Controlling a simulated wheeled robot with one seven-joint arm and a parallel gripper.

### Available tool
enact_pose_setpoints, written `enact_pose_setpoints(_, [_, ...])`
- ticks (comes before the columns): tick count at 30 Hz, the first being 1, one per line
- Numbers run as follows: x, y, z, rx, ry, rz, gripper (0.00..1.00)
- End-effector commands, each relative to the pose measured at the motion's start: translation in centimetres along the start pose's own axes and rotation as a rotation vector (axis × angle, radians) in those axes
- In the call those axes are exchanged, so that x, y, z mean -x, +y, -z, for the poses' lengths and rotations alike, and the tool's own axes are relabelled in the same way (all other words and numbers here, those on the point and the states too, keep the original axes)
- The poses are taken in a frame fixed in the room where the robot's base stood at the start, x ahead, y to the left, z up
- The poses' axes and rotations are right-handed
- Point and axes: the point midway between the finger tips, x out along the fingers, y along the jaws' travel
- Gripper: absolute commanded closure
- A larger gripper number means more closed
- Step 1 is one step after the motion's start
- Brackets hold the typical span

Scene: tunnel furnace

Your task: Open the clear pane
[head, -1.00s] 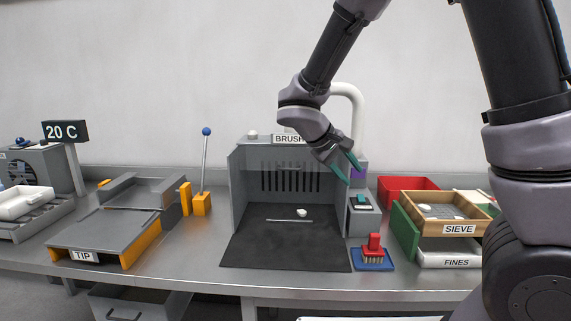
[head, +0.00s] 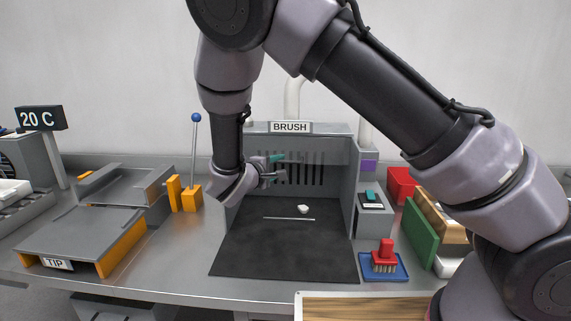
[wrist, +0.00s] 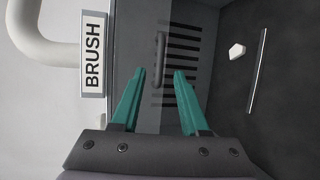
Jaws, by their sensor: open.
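The clear pane (wrist: 135,60) hangs across the upper front of the grey BRUSH booth (head: 350,185). It looks like a faint see-through sheet, and the back slots show dimmer through it. A dark bar handle (wrist: 160,52) is on its lower edge in the wrist view. My gripper (wrist: 160,74) is open, with teal fingers pointing at the pane. The handle lies between and just beyond the fingertips in that picture; I cannot tell whether they touch. In the head view my gripper (head: 280,168) is in front of the booth's left half, and the pane is hard to make out.
A small white piece (head: 303,209) and a thin rod (head: 288,219) lie on the booth's dark floor. A red brush (head: 385,258) sits on a blue pad at right. A blue-knobbed lever (head: 195,150) stands at left, beside the TIP tray (head: 85,235).

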Motion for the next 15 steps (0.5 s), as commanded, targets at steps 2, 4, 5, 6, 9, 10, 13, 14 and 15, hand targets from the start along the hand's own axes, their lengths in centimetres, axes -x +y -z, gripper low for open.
enact_pose_setpoints(2, [-1.6, 0.0, -0.1, 0.001, -0.004, -0.001, 0.55])
enact_pose_setpoints(4, [-2.6, 0.0, -0.1, 0.001, -0.004, 0.0, 0.55])
enact_pose_setpoints(5, [-3.0, 0.0, -0.1, 0.0, -0.004, -0.001, 0.55])
enact_pose_setpoints(6, [-3.4, 0.0, -0.1, 0.0, -0.003, -0.001, 0.55])
enact_pose_setpoints(9, [-4.2, 0.0, 0.0, 0.0, -0.001, 0.001, 0.55])
enact_pose_setpoints(10, [-4.3, 0.0, 0.0, 0.0, -0.001, 0.001, 0.55])
enact_pose_setpoints(13, [-4.6, 0.0, 0.0, 0.0, -0.001, 0.001, 0.55])
enact_pose_setpoints(14, [-4.6, 0.0, 0.0, -0.001, -0.001, 0.001, 0.55])
enact_pose_setpoints(15, [-4.6, 0.0, 0.0, -0.001, -0.001, 0.001, 0.55])
